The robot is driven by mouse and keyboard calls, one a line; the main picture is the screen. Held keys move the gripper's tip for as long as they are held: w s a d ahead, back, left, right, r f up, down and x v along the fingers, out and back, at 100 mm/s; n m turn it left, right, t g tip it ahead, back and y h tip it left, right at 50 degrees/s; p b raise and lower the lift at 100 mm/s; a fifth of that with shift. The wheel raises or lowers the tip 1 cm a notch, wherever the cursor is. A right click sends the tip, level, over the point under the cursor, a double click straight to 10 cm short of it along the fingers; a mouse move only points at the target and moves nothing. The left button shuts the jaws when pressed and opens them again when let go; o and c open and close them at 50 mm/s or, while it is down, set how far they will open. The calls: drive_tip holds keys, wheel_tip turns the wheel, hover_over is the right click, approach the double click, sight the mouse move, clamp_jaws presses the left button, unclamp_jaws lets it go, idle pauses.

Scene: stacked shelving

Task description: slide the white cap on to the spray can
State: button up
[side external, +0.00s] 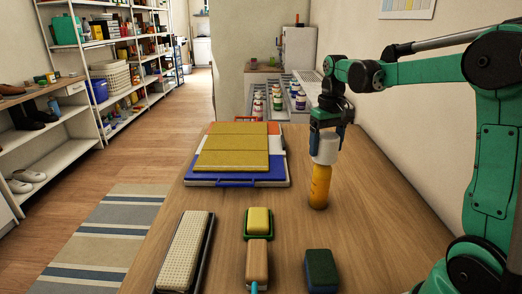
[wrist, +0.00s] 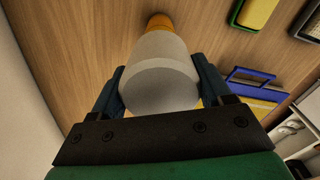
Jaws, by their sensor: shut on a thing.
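The spray can (side external: 319,186) is yellow-orange and stands upright on the wooden table. The white cap (side external: 325,149) is at the top of the can, in line with it or nearly so. My gripper (side external: 327,132) comes from above and is shut on the cap. In the wrist view the white cap (wrist: 160,85) fills the space between the two dark fingers of my gripper (wrist: 160,92), and the orange body of the can (wrist: 159,20) shows beyond it. Whether the cap is fully seated cannot be told, as the cap hides the can's top.
A blue-handled case with yellow boards (side external: 232,158) lies left of the can. In front are a long textured block (side external: 183,248), a yellow sponge in a green tray (side external: 259,222), a wooden-handled brush (side external: 257,262) and a dark green block (side external: 321,268). A wall is close on the right.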

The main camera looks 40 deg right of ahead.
sight(324, 160)
drive_tip(key=shift+f, duration=2.1)
idle(5.9)
